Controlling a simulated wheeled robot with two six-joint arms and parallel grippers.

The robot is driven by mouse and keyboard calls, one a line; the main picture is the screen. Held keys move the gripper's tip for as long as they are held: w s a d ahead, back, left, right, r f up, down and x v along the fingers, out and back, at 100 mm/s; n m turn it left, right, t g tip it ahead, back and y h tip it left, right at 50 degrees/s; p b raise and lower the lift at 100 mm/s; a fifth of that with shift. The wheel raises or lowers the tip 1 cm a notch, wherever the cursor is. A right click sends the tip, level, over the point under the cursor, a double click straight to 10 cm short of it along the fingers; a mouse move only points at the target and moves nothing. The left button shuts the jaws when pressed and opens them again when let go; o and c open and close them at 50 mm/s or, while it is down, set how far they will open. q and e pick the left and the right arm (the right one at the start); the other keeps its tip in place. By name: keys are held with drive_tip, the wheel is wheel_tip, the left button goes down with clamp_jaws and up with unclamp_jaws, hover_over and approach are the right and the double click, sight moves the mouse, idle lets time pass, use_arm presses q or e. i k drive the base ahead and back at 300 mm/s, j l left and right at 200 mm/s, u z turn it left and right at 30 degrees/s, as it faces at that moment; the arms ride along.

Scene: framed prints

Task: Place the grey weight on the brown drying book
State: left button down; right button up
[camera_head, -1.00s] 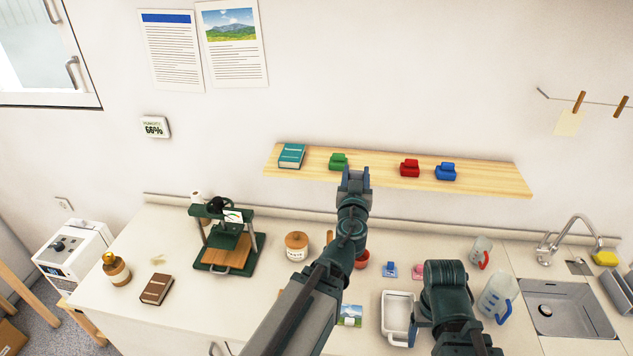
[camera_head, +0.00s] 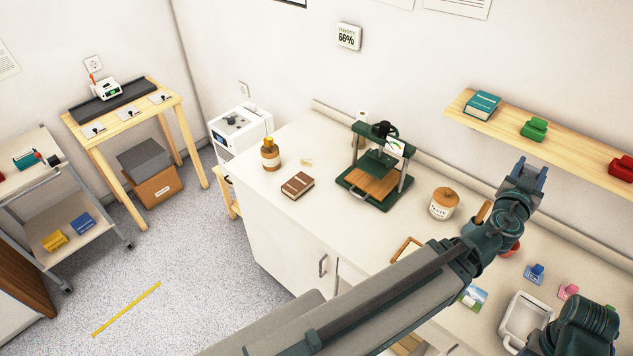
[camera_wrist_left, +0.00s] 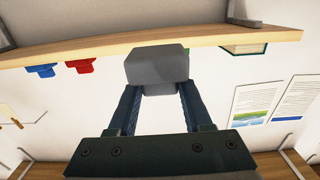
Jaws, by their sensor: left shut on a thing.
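The grey weight (camera_wrist_left: 157,66) fills the middle of the left wrist view, with its narrower grip part between the two fingers of my left gripper (camera_wrist_left: 158,88). My left gripper is shut on it, close to the wooden shelf. In the head view my left gripper (camera_head: 527,174) is in front of the shelf, between the green and red weights; the grey weight cannot be made out there. The brown drying book (camera_head: 297,186) lies flat on the counter, well to the left of the gripper. My right gripper is not in view.
The shelf (camera_head: 575,142) carries a teal book (camera_head: 482,104), a green weight (camera_head: 534,128) and a red weight (camera_head: 622,168). A green press (camera_head: 376,184) stands right of the brown book, an amber bottle (camera_head: 270,156) left of it. A lidded jar (camera_head: 444,204) stands near my arm.

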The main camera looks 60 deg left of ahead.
sight(298, 183)
drive_tip(key=k+j, duration=0.25)
drive_tip(key=j, duration=0.2)
drive_tip(key=k+j, duration=0.25)
drive_tip(key=j, duration=0.15)
drive_tip(key=k+j, duration=0.2)
drive_tip(key=j, duration=0.25)
drive_tip(key=k+j, duration=0.25)
drive_tip(key=j, duration=0.2)
drive_tip(key=k+j, duration=0.25)
drive_tip(key=j, duration=0.15)
drive_tip(key=k+j, duration=0.25)
drive_tip(key=j, duration=0.2)
